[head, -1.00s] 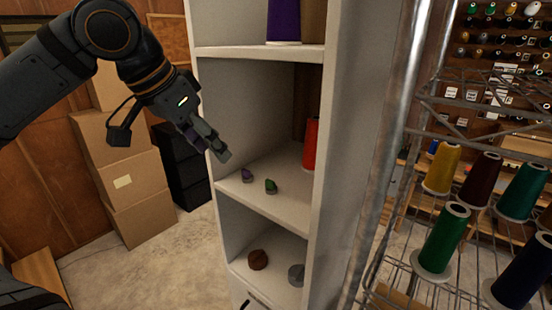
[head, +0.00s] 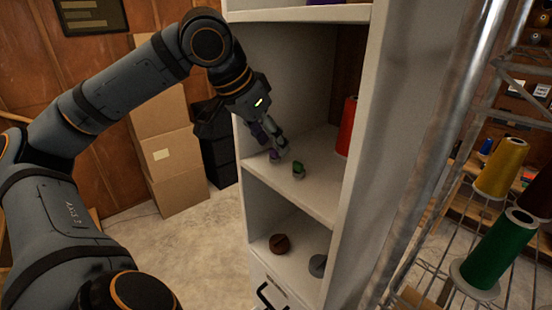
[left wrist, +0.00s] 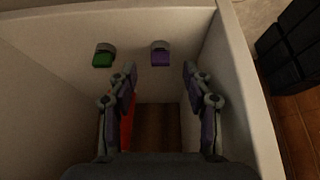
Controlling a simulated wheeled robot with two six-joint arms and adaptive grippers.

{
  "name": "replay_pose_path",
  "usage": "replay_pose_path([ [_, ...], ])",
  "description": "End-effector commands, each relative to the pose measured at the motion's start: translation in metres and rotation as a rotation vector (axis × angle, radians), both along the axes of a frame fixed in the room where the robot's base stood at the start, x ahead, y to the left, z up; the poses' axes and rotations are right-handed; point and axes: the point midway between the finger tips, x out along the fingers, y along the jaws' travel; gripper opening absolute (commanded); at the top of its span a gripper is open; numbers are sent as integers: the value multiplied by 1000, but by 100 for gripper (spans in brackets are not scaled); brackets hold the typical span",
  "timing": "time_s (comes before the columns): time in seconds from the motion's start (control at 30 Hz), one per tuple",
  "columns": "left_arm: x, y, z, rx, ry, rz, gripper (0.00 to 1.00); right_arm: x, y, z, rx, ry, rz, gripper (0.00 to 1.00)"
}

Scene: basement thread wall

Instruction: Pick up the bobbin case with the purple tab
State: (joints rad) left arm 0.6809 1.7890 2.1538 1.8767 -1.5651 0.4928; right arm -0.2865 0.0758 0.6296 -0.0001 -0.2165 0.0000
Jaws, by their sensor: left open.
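The bobbin case with the purple tab (head: 274,155) sits on the middle shelf of the white cabinet, near its left front; my gripper partly hides it in the head view. In the left wrist view the purple-tabbed case (left wrist: 161,53) lies ahead of the fingers, between their two lines. My left gripper (head: 276,143) is open and empty, close above this case; both spread fingers show in the left wrist view (left wrist: 159,70). A bobbin case with a green tab (head: 298,170) stands to the right on the same shelf. My right gripper is not in view.
A red thread cone (head: 347,126) stands deeper on the same shelf. The cabinet's side wall (left wrist: 222,70) runs close beside the gripper. The lower shelf holds a brown round item (head: 280,243) and a grey one (head: 317,265). A wire rack with thread cones (head: 499,248) stands at right.

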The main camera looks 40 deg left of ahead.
Motion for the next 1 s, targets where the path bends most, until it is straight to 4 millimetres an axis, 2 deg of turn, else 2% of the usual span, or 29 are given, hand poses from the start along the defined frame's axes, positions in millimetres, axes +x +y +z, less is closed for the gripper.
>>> replay_pose_path([
  [0.03,5,-1,-10,-3,3,-3,50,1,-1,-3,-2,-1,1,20],
  [0.13,12,-2,-22,-1,2,0,50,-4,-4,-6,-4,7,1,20],
  [0.3,16,-2,-26,-2,0,1,50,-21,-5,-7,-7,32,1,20],
  [0.4,16,-2,-26,-1,-1,2,50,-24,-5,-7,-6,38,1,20],
  [0.43,16,-2,-26,-1,-1,2,49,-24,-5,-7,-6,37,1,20],
  [0.73,15,-1,-25,-1,-1,2,10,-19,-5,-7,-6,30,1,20],
  [1.0,15,-1,-25,-1,-1,1,10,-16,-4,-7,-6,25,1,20],
])
